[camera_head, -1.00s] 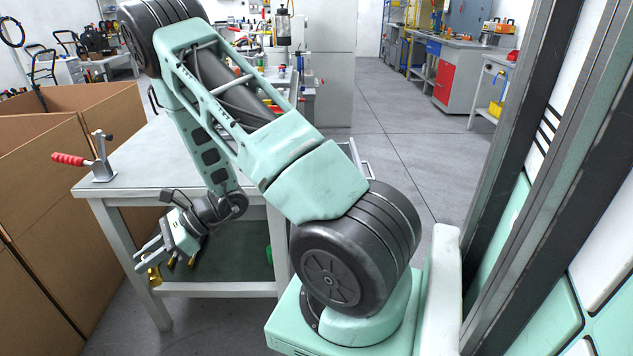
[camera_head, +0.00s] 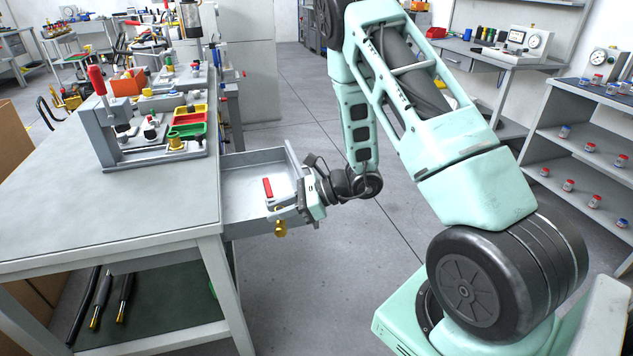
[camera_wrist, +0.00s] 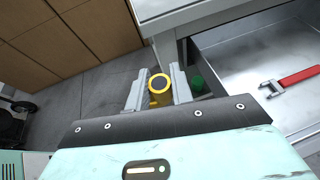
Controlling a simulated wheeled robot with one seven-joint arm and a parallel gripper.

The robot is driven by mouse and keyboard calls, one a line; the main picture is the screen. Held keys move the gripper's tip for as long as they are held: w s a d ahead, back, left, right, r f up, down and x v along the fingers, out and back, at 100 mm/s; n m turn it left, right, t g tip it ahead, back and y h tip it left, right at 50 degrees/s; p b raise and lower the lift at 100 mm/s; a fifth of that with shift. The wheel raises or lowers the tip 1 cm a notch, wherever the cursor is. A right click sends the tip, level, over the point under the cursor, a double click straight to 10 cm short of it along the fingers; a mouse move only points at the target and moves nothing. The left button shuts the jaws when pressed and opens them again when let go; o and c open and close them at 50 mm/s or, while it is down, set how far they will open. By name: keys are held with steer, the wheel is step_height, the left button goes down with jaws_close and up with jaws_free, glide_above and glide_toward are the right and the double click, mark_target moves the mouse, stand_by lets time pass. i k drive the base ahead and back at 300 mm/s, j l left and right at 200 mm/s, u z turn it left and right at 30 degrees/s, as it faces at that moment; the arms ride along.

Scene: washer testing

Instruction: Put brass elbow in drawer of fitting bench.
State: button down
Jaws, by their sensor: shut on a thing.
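The brass elbow (camera_head: 280,229) is held between the fingers of my gripper (camera_head: 277,215). In the wrist view its round yellow ring end (camera_wrist: 159,84) faces the camera between the two fingers (camera_wrist: 158,92). The fitting bench's drawer (camera_head: 262,163) is pulled out from the bench's right side. A red-handled tool (camera_head: 268,188) lies in it and also shows in the wrist view (camera_wrist: 298,76). In the head view my gripper and the elbow are at the drawer's near side. In the wrist view they are outside the drawer, left of its wall.
The fitting bench (camera_head: 110,205) carries a grey fixture with red, yellow and green bins (camera_head: 187,132). Dark rods (camera_head: 100,298) lie on its lower shelf. Shelving with small jars (camera_head: 567,150) stands at the right. Much of the drawer floor is bare.

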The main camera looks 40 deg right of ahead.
mark_target(255, 189)
steer(key=i+j+z, duration=0.3)
steer(key=j+z, duration=0.15)
steer(key=j, duration=0.15)
steer(key=i+j+z, duration=0.2)
steer(key=j, duration=0.15)
steer(key=j+z, duration=0.2)
steer(key=i+j, duration=0.6)
steer(key=j, duration=0.25)
